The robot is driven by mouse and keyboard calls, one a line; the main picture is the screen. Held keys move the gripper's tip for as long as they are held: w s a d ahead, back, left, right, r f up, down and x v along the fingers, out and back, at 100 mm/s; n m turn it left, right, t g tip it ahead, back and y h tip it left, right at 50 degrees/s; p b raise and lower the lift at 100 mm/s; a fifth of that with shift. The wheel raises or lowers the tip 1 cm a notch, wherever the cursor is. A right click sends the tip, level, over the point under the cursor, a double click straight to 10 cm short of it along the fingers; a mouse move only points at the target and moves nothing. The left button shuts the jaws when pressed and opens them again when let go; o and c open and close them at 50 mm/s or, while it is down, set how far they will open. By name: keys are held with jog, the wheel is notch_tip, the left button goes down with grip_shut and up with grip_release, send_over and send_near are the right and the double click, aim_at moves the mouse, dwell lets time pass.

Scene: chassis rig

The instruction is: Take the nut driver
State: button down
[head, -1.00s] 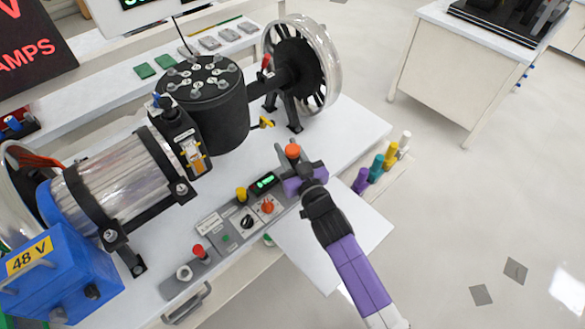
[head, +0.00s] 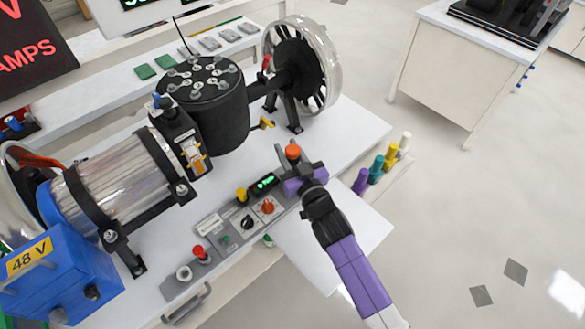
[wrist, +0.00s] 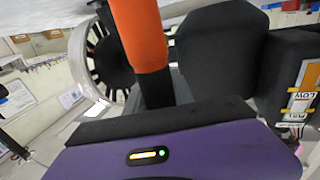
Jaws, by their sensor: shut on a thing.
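The nut driver (head: 292,151) shows as an upright orange handle at my gripper, above the front edge of the bench panel. In the wrist view its orange handle (wrist: 138,32) stands large at the top middle, and its lower part is hidden. My gripper (head: 291,164) is shut on it, with dark fingers around the tool and a purple body behind. The wrist view shows the purple gripper body close up along the bottom. I cannot tell whether the tool's lower end touches anything.
A control panel (head: 227,234) with knobs runs along the bench front. Behind stand a black cylinder (head: 218,110), a flywheel (head: 327,65) and a blue 48 V box (head: 60,277). Several coloured posts stand right of my gripper, including a purple one (head: 361,181). Open floor lies right.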

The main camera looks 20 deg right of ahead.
jog(key=shift+r, duration=0.2)
notch_tip(320, 180, up, 26)
jog(key=p, duration=0.9)
dwell(0.8)
jog(key=shift+f, duration=0.15)
